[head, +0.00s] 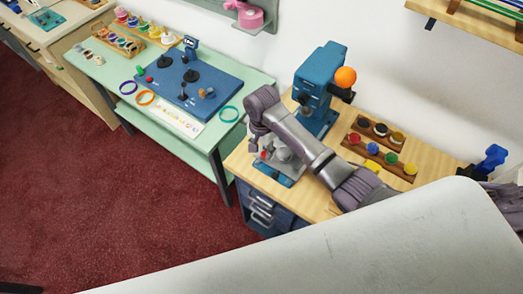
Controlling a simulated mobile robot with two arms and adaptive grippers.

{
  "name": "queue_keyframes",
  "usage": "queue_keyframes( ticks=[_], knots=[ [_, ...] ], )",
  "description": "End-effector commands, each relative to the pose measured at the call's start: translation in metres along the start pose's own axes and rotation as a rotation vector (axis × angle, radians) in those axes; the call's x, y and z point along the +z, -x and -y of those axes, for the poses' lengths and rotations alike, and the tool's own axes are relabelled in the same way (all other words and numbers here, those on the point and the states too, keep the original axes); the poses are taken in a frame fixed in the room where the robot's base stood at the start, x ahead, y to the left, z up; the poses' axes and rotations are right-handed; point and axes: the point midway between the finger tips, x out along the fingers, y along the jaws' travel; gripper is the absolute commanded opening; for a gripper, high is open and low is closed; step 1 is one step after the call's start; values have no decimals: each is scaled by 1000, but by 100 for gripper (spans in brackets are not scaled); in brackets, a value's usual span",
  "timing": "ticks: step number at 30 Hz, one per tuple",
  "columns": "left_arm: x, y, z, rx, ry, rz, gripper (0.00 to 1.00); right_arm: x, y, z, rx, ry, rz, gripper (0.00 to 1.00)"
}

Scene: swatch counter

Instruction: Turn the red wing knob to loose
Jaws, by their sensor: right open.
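A small red part (263,156), which may be the red wing knob, shows at the left side of a grey fixture on a blue base (272,176) near the front left of the wooden counter. It is too small for me to tell its wing shape or how far it is turned. My right gripper (268,150) is open and points down over this fixture, close to the red part. I cannot tell whether they touch. My right arm hides part of the fixture. My left gripper is out of view.
A blue machine with an orange ball (345,77) stands behind my right arm. Wooden racks of coloured pots (385,153) lie to its right. A mint table (240,85) with a blue board (190,82) and rings stands at left. A white surface (330,250) fills the lower foreground.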

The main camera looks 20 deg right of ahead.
Motion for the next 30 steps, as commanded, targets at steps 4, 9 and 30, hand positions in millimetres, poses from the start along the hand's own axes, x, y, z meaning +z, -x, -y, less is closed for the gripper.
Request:
queue_keyframes(
  ticks=[4, 9, 30],
  knots=[
    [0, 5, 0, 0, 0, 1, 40, 1, -18, 0, 1, 1, 1, 47],
    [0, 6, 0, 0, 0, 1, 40, 0, -28, 0, 0, 1, 0, 47],
    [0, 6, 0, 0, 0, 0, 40, 0, -28, 0, -1, 2, 0, 0]
  ],
)
